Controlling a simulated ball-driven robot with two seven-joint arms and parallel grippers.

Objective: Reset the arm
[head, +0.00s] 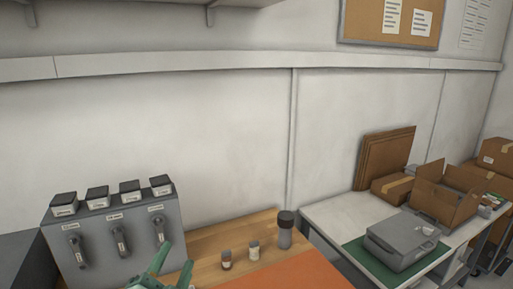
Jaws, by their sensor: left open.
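My left gripper (171,270) shows at the bottom of the head view, with green fingers spread apart and nothing seen between them. It is in front of the lower right part of a grey dispenser unit (115,250), which has several dark-topped bins and black levers. Most of the left arm is below the picture edge. My right gripper is not in view.
Two small bottles (254,250) and a dark-lidded grey cylinder (285,230) stand on the wooden table (213,240) behind an orange mat (300,272). At right, a grey case (400,240) lies on a green mat, near cardboard boxes (440,195).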

